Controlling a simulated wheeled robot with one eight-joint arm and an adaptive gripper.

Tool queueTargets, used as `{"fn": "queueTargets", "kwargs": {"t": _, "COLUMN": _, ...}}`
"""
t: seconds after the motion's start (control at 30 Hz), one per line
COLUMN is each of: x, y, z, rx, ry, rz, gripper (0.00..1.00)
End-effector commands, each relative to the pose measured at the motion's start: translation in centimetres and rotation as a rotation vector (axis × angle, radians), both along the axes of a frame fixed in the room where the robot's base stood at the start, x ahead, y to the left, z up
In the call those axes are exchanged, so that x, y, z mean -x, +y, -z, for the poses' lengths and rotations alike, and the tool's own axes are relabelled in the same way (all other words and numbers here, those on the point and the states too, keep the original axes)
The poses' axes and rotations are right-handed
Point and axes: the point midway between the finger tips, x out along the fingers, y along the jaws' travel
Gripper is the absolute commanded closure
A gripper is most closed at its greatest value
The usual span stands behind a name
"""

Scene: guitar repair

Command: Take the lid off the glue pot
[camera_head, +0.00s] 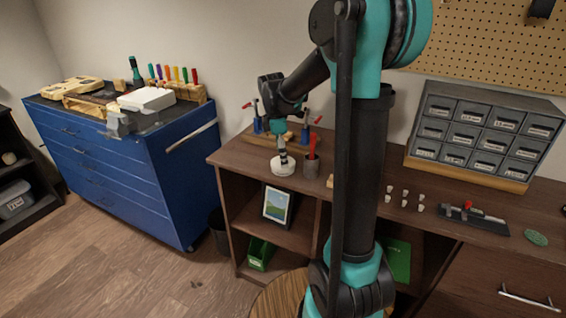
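A low, round white object (283,170) stands near the front left of the brown workbench and looks like the glue pot. Its lid cannot be told apart from its body at this size. My gripper (283,155) points straight down over its middle, with the fingertips at or just above its top. The fingers are small and narrow in the picture, so I cannot tell whether they touch it or hold a knob.
A dark cup (311,168) with red-handled tools stands close right of my gripper. A wooden rack (262,138) with clamps is behind. Small white pieces (405,195), a grey drawer cabinet (483,135) and a black tool tray (472,220) lie farther right.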

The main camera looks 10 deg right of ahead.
Motion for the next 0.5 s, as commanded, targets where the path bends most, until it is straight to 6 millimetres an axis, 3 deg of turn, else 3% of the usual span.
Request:
{"fn": "queueTargets", "kwargs": {"t": 0.07, "x": 0.01, "y": 0.00, "z": -0.01, "rx": 0.000, "ry": 0.000, "rz": 0.000, "gripper": 0.37}}
{"fn": "queueTargets", "kwargs": {"t": 0.4, "x": 0.02, "y": 0.00, "z": 0.00, "rx": 0.000, "ry": 0.000, "rz": 0.000, "gripper": 0.78}}
{"fn": "queueTargets", "kwargs": {"t": 0.5, "x": 0.03, "y": 0.00, "z": 0.02, "rx": 0.000, "ry": 0.000, "rz": 0.000, "gripper": 0.79}}
